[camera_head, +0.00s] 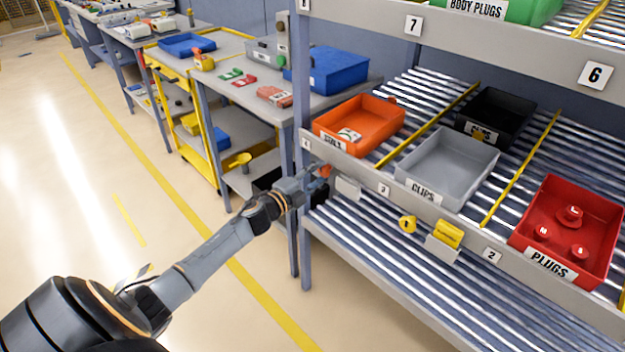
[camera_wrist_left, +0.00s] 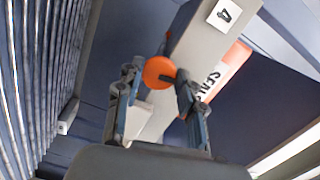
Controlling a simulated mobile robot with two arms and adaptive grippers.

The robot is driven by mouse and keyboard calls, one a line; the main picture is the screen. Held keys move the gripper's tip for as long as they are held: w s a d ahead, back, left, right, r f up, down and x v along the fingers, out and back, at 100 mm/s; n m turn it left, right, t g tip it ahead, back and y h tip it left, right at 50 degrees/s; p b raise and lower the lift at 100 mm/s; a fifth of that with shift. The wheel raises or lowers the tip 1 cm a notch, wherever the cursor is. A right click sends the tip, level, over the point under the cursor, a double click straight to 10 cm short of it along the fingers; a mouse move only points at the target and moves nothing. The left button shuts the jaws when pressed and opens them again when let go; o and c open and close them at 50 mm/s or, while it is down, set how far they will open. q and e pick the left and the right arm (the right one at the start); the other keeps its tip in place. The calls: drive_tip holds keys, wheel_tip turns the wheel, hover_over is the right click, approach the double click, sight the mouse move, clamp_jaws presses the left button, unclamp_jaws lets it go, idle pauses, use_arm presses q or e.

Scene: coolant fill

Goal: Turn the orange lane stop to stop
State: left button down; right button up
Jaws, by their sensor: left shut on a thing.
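The orange lane stop (camera_head: 325,170) is a small round knob on the front rail of the rack, below the orange bin labelled SEALS (camera_head: 362,124). My left gripper (camera_head: 318,181) reaches it from the left and partly covers it in the head view. In the left wrist view the orange disc of the lane stop (camera_wrist_left: 158,72) sits between the two fingers, and the gripper is shut on it. A pale plate (camera_head: 348,187) hangs beside it under the rail. Its exact turn angle is hard to tell. My right gripper is not in view.
A grey CLIPS bin (camera_head: 446,166), a black bin (camera_head: 495,117) and a red PLUGS bin (camera_head: 568,231) stand on the roller lanes. A yellow lane stop (camera_head: 407,224) and a yellow plate (camera_head: 447,234) sit further right. A workbench (camera_head: 240,95) stands left of the rack; the floor in front is clear.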

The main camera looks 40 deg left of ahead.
use_arm(q)
drive_tip(key=shift+d+f+m+b, duration=0.15)
drive_tip(key=shift+m+b, duration=0.15)
drive_tip(key=shift+m, duration=0.7)
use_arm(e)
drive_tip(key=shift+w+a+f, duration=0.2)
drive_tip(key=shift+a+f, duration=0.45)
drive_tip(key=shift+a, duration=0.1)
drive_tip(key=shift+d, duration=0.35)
use_arm(q)
drive_tip(key=c, duration=0.8)
unclamp_jaws()
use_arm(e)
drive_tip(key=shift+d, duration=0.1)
use_arm(q)
drive_tip(key=shift+s, duration=0.15)
drive_tip(key=s, duration=0.4)
drive_tip(key=s+a, duration=0.1)
drive_tip(key=s, duration=0.6)
drive_tip(key=shift+s+a, duration=0.25)
drive_tip(key=shift+s, duration=0.1)
